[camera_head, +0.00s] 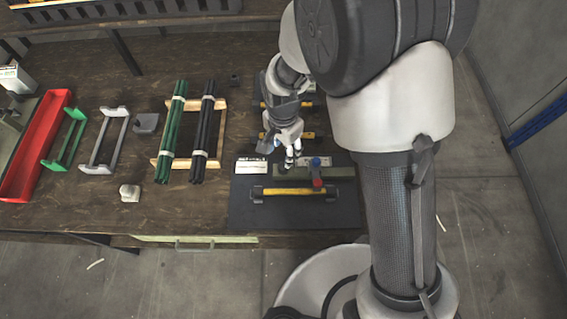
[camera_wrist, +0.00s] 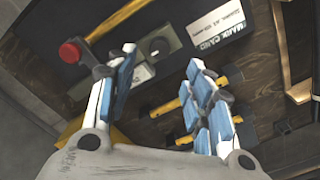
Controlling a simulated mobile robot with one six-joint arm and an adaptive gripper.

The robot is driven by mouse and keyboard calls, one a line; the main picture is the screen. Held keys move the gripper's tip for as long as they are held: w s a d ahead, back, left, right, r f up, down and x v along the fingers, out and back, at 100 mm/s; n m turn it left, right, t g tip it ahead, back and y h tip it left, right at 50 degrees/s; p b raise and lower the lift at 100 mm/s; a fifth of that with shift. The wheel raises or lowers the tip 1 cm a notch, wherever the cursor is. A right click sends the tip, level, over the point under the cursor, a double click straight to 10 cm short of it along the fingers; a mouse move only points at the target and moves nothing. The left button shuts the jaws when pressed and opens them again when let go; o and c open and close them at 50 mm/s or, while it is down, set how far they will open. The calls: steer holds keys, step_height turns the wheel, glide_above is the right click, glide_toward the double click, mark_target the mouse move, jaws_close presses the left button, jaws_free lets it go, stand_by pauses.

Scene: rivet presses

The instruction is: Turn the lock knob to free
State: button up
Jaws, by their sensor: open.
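A rivet press on a dark mat (camera_head: 240,212) has a green body (camera_head: 342,172), a blue round part (camera_head: 316,162), a red-ended lever (camera_head: 317,182) and a yellow bar (camera_head: 295,191). The wrist view shows the red end (camera_wrist: 70,52) and a small grey-green block with a round knob (camera_wrist: 158,46); I cannot tell for sure which part is the lock knob. My gripper (camera_head: 292,158) is open and empty above the green body's left part, beside the blue part. Its blue-padded fingers (camera_wrist: 160,95) stand wide apart in the wrist view.
A white mark card (camera_head: 258,166) lies left of the press; it also shows in the wrist view (camera_wrist: 215,22). More yellow bars (camera_head: 305,135) lie behind. Green and black rod bundles (camera_head: 205,130) rest on a wooden rack to the left. A red tray (camera_head: 38,150) stands far left.

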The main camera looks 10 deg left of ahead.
mark_target(283, 166)
step_height(283, 166, down, 9)
steer(key=shift+r+b, duration=0.15)
steer(key=shift+b, duration=0.95)
steer(key=shift+c, duration=0.4)
steer(key=c, duration=1)
